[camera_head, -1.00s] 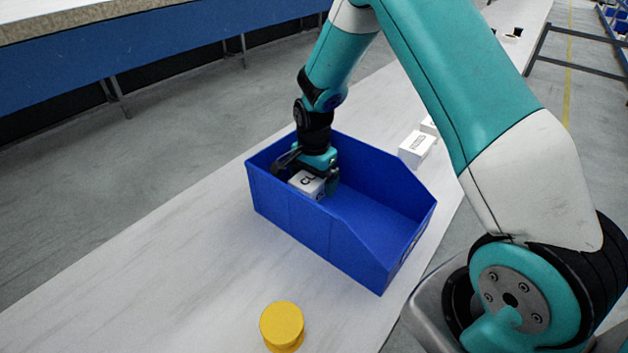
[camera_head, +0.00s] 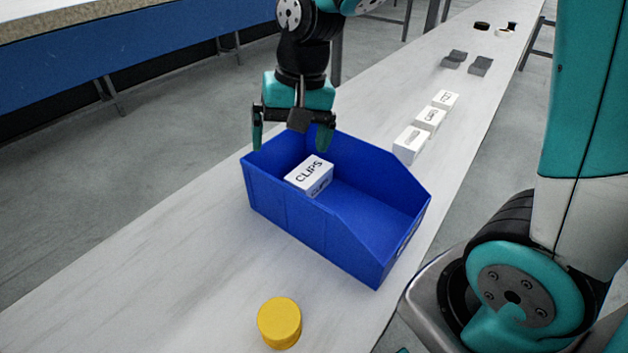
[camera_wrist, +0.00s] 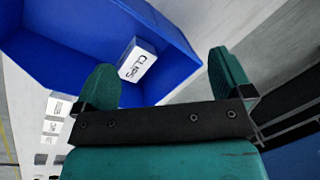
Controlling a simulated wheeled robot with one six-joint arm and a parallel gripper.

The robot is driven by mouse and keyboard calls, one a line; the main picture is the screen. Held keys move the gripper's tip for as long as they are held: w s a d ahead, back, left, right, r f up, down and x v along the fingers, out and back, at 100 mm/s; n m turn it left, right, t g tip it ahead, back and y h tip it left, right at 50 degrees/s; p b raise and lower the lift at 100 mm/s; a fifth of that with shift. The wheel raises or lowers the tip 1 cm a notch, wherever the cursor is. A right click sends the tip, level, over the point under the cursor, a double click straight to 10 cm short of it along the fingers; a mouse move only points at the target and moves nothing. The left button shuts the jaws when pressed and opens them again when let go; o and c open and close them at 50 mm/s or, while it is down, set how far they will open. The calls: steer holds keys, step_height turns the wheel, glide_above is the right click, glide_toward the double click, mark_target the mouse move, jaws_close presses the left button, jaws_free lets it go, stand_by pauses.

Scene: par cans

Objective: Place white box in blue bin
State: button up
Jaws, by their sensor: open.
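A white box (camera_head: 309,175) marked "CLIPS" rests inside the blue bin (camera_head: 345,238), toward its back left end. The box also shows in the wrist view (camera_wrist: 137,63), against the blue of the bin (camera_wrist: 75,55). My gripper (camera_head: 290,140) is open and empty above the back left end of the bin, apart from the box. In the wrist view its two teal fingers (camera_wrist: 165,80) are spread wide, with nothing between them.
Several more white boxes (camera_head: 411,143) stand in a row behind the bin. Grey blocks (camera_head: 480,66) and small dark items lie farther along the table (camera_head: 130,275). A yellow cylinder (camera_head: 280,322) stands at the front. The table left of the bin is clear.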

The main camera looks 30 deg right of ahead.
steer(key=s+a+r+n+y, duration=0.1)
steer(key=s+a+r+n, duration=0.1)
steer(key=s+n, duration=0.3)
steer(key=s+a+r+n+y, duration=0.1)
steer(key=s+n, duration=0.4)
steer(key=s, duration=0.6)
steer(key=shift+a+r+n, duration=0.4)
steer(key=shift+a+r, duration=0.25)
steer(key=shift+a, duration=0.45)
